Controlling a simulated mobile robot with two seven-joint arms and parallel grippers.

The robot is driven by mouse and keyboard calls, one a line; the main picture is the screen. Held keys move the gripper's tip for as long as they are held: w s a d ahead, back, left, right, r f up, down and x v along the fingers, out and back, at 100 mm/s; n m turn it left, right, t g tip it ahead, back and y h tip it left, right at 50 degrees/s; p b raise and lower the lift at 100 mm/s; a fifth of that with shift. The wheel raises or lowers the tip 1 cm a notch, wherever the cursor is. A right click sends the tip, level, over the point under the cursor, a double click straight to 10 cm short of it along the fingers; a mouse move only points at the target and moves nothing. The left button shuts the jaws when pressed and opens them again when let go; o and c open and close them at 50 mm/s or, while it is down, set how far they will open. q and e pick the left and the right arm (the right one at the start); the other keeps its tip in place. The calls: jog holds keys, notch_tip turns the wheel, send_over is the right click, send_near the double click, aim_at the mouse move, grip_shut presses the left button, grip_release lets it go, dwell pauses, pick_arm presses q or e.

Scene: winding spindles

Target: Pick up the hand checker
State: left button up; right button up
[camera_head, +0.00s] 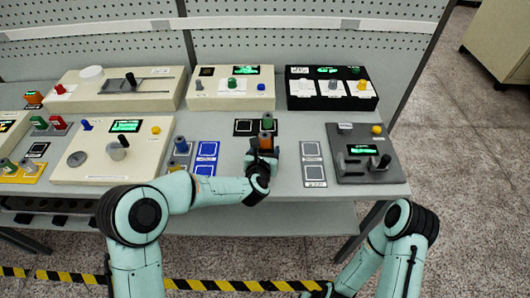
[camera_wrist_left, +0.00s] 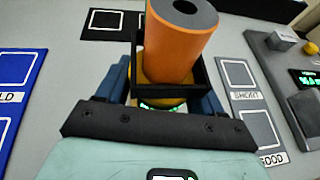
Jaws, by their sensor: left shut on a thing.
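The hand checker (camera_wrist_left: 202,82) is a small black open-topped holder with a green lit display low on its near side in the left wrist view. An orange spindle (camera_wrist_left: 178,45) with a grey, hollow top stands tilted in it; the spindle also shows in the head view (camera_head: 267,122). My left gripper (camera_head: 262,158) is shut on the hand checker, its blue fingers on either side of it. The gripper hides the lower part of the checker, so I cannot tell whether it touches the table. My right arm shows at the lower right of the head view, but its gripper is out of sight.
A black pad (camera_head: 243,127) lies behind the checker. Blue pads (camera_head: 207,150) lie to its left and a grey pad (camera_head: 312,152) to its right. A dark grey console (camera_head: 345,138) stands farther right. Several machines line the table's back.

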aim_at(265, 135)
pick_arm(q)
notch_tip(265, 135, up, 10)
jog(key=shift+f+p, duration=0.25)
jog(key=shift+p, duration=0.1)
notch_tip(265, 135, up, 10)
jog(key=p, duration=0.2)
pick_arm(e)
jog(key=w+r, duration=0.1)
jog(key=r, duration=0.1)
jog(key=w+r, duration=0.2)
